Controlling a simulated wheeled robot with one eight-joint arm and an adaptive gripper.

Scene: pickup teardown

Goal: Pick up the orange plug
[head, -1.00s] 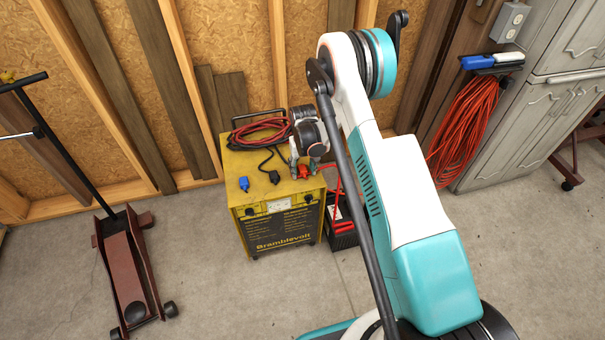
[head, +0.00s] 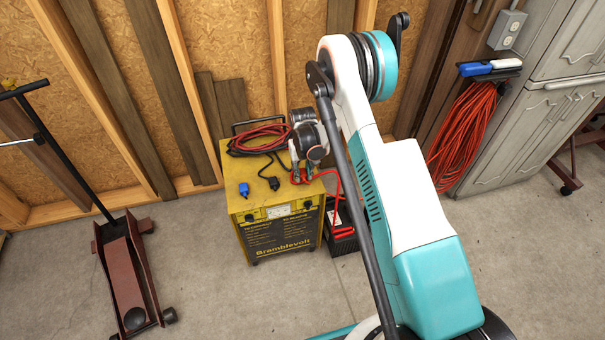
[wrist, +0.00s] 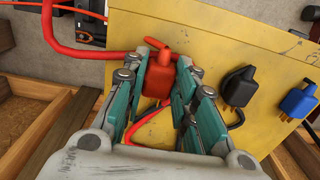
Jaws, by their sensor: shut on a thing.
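The orange plug (wrist: 160,78) has a red-orange body and a thick red cable. In the wrist view it is between the two fingers of my gripper (wrist: 160,88), which are shut on it. It is over the top of the yellow charger (wrist: 205,50); I cannot tell whether it still touches the surface. In the head view my gripper (head: 302,176) is at the right side of the charger top (head: 232,172), and the plug is mostly hidden by the fingers.
A black plug (wrist: 238,87) and a blue plug (wrist: 297,102) lie on the charger top beside my gripper. A coiled red cable (head: 258,138) lies behind them. A black battery (head: 340,237) stands right of the charger. A floor jack (head: 128,270) is at left.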

